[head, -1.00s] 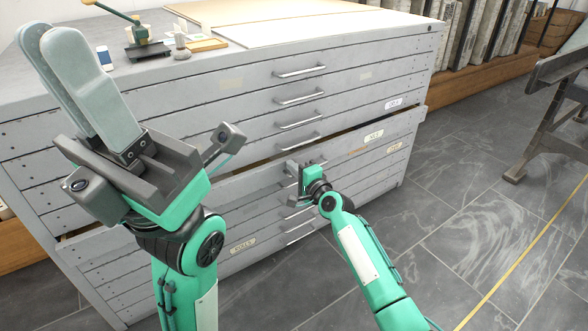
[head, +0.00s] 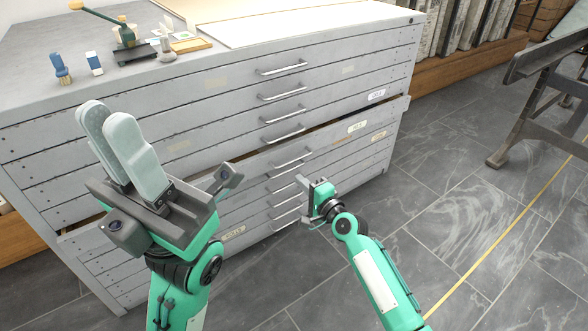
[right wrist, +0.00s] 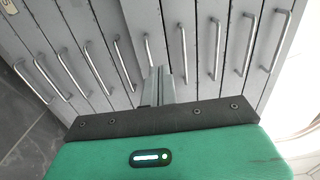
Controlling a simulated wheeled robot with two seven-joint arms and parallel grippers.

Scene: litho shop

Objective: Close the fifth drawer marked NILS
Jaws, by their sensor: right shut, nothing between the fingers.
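The grey flat-file cabinet has a stack of wide drawers with bar handles. The fifth drawer (head: 250,178) stands out a little from the cabinet, with a dark gap above its front. A pale label (head: 357,127) is on its right part; its lettering is too small to read surely. My right gripper (head: 301,181) is shut and empty in front of the lower drawers; I cannot tell if it touches. In the right wrist view its fingers (right wrist: 158,86) are together among the handles.
A dark metal stand (head: 540,100) is at the right. The tiled floor (head: 460,220) right of the cabinet is clear.

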